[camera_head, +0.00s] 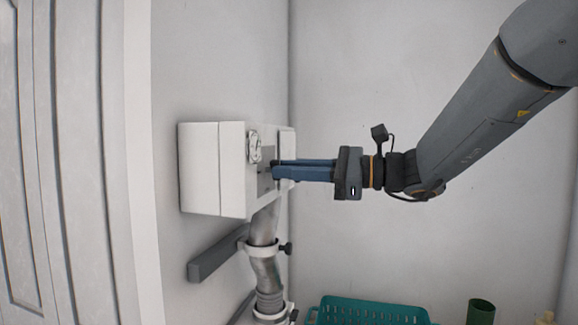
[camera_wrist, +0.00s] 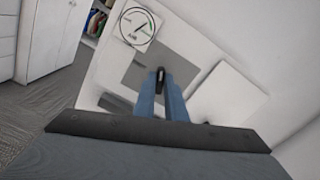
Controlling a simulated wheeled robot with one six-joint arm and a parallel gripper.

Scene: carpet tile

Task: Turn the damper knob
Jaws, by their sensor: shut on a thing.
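The damper knob (camera_wrist: 161,76) is a small black piece on the front of a white wall box (camera_head: 228,178). It shows in the wrist view between the tips of my gripper (camera_wrist: 160,88). In the head view my gripper (camera_head: 275,170) has its blue fingers shut on the knob at the box's front face, and the fingers hide most of the knob. A grey plate (camera_wrist: 136,76) lies around the knob. The knob's exact angle cannot be told.
A silver duct (camera_head: 263,230) runs down from the box, with a clamp and a small dark knob (camera_head: 287,249) on it. A grey bracket (camera_head: 214,256) is at the wall. A teal basket (camera_head: 365,312) and a green cup (camera_head: 481,312) stand below. A white cabinet (camera_wrist: 60,40) is at left.

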